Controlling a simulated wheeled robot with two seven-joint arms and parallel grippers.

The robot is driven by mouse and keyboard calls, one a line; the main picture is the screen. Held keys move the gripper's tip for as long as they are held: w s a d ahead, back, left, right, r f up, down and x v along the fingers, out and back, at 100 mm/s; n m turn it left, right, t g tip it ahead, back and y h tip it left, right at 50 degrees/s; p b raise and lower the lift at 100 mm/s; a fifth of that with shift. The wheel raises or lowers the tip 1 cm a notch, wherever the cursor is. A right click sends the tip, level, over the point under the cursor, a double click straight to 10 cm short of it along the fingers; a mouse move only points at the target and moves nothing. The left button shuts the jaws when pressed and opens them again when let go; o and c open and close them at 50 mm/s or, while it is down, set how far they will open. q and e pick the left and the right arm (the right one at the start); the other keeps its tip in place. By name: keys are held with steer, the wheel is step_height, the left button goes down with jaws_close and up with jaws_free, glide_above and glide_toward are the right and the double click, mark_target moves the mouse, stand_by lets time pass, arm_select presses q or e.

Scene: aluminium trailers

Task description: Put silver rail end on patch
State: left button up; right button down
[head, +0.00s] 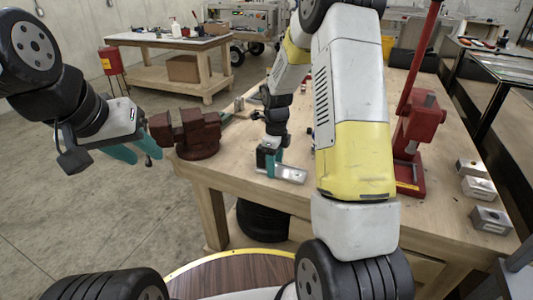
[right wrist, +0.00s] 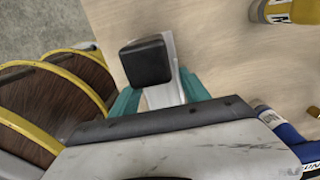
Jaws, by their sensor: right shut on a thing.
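The silver rail end (head: 290,174) is a pale metal piece at the front left part of the wooden workbench. My right gripper (head: 271,166) is shut on it, and the piece sticks out to the right of the fingers. In the right wrist view the rail end (right wrist: 165,93) shows between the two teal fingers, partly covered by a black block. I cannot tell whether it touches the bench top. My left gripper (head: 137,152) is empty, its teal fingers apart, left of the bench. I cannot make out the patch.
A dark red vise (head: 190,135) stands on the bench's left corner, between my grippers. A red press (head: 413,145) and several silver metal blocks (head: 490,218) stand on the right side. My right arm hides the bench's middle. Another table (head: 165,41) is behind.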

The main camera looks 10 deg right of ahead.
steer(key=shift+f, duration=0.15)
steer(key=c, duration=0.5)
jaws_free()
step_height(320, 180, up, 12)
steer(key=r, duration=0.1)
steer(key=s+r+n+t+y, duration=0.1)
steer(key=s+r+n+t, duration=0.2)
steer(key=s+r+n, duration=0.75)
steer(key=s+r+n+t, duration=0.1)
steer(key=s+n, duration=0.3)
steer(key=n, duration=0.1)
steer(key=s+a+n+t, duration=0.1)
steer(key=s+n, duration=0.4)
steer(key=s+a+r+n+t+y, duration=0.1)
steer(key=s+n, duration=0.3)
steer(key=n, duration=0.1)
steer(key=shift+s+a+r, duration=0.1)
steer(key=shift+s+r, duration=0.2)
steer(key=shift+s, duration=0.1)
